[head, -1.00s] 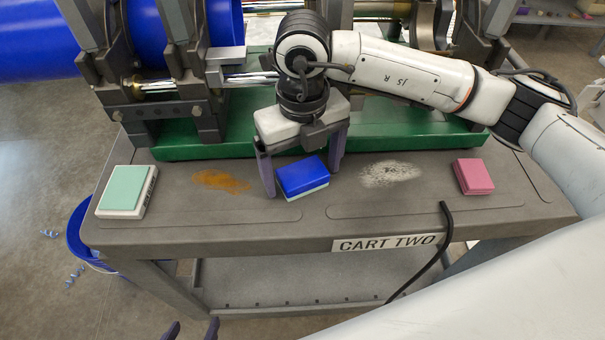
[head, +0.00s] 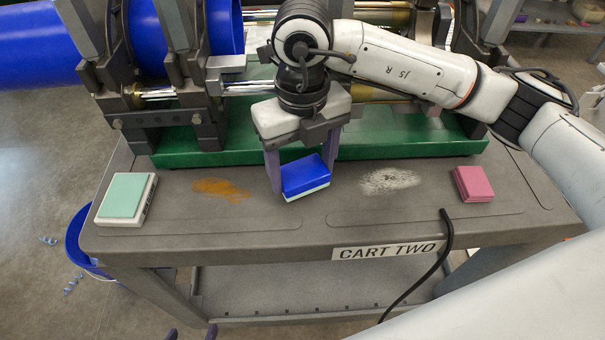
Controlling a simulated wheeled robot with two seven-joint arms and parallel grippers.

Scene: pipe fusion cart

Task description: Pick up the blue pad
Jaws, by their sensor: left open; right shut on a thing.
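The blue pad (head: 305,176), blue on top with a pale green-white layer below, is in the middle of the head view over the cart top (head: 240,212). My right gripper (head: 302,172) reaches down over it, with one purple finger on each side, and is shut on it. I cannot tell clearly whether the pad is just clear of the surface. My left gripper (head: 191,334) shows only as purple fingertips at the bottom edge, apart and empty, in front of the cart.
A mint-green pad (head: 126,198) lies at the left and a pink pad (head: 473,184) at the right. An orange stain (head: 224,187) and a whitish powder patch (head: 391,181) mark the top. The green machine base (head: 400,135) stands behind. A black cable (head: 447,235) hangs over the front edge.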

